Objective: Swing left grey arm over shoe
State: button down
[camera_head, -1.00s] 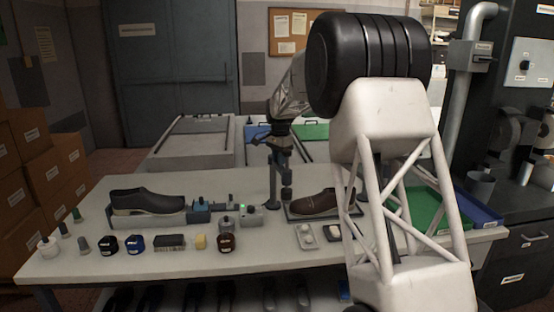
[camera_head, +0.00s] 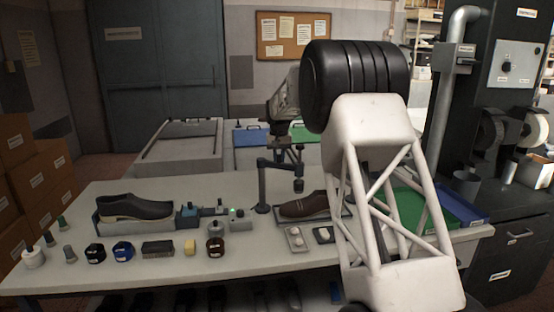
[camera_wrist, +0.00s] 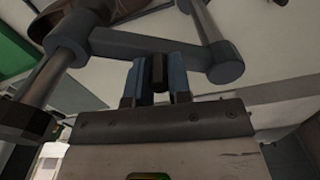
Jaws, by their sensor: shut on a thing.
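The grey arm (camera_head: 280,163) on a post stands left of the brown shoe (camera_head: 303,205). Its hanging end (camera_head: 298,185) appears above the shoe's rear half, with a small gap. In the wrist view, the grey arm (camera_wrist: 120,47) crosses in front of my fingers and part of the shoe (camera_wrist: 100,18) shows at the top edge. My gripper (camera_wrist: 159,78) is shut on a small dark knob (camera_wrist: 158,70) at the arm, between its blue fingers. In the head view, my gripper (camera_head: 290,152) is small and partly hidden against the arm.
The shoe sits on a dark plate at the table's (camera_head: 160,275) middle right. A black shoe (camera_head: 135,206) on a stand and several small jars and blocks line the left. Two light pieces (camera_head: 310,238) lie in front of the brown shoe. A green tray (camera_head: 425,205) is at right.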

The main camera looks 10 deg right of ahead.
jog(key=shift+w+d+n, duration=0.1)
jog(key=shift+w+n, duration=0.15)
jog(key=shift+n, duration=0.25)
jog(key=shift+r, duration=0.1)
jog(key=c, duration=1.1)
grip_release()
jog(key=shift+o, duration=0.2)
notch_tip(320, 180, up, 8)
